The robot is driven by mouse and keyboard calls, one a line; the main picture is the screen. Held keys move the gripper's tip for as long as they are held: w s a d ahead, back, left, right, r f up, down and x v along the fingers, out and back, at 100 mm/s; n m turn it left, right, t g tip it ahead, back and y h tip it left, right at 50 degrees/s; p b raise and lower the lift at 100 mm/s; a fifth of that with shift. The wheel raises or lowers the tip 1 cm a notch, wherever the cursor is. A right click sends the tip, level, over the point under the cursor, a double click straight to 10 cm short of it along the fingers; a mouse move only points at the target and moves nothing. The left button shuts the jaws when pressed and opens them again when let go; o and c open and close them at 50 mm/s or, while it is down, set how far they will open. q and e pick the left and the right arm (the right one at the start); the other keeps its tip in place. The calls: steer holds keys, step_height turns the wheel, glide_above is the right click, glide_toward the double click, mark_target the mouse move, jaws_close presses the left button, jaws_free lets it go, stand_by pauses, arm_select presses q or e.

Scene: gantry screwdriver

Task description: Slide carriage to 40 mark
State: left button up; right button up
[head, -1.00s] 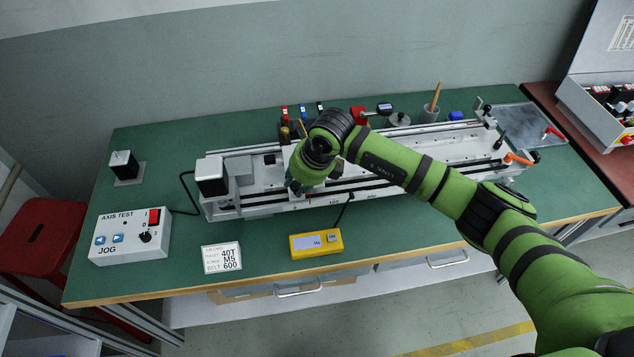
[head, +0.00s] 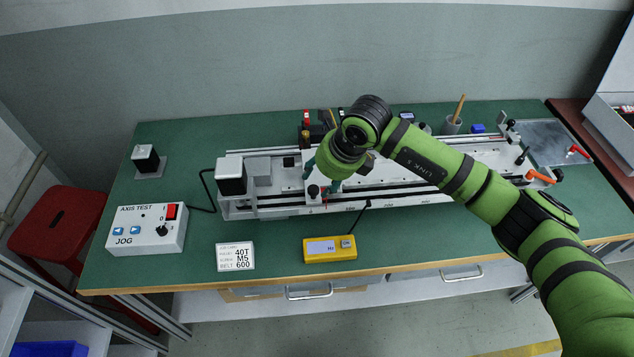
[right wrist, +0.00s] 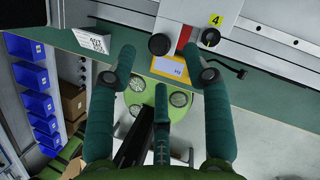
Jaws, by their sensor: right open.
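The gantry (head: 430,190) is a long pale rail unit lying across the green bench, with a motor block at its left end. The white carriage plate (right wrist: 183,10) sits on it, left of the middle, mostly hidden by my arm in the head view. It bears a black knob (right wrist: 160,44), a red part (right wrist: 184,38) and a yellow "4" label. Scale figures are too small to read. My left gripper is out of view.
A yellow display box (head: 330,249) stands in front of the gantry, cabled to it. A white label card (head: 235,257) and the jog box (head: 146,230) are at front left. The front bench strip is mostly clear.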

steer(key=v, duration=0.7)
steer(key=shift+r, duration=0.2)
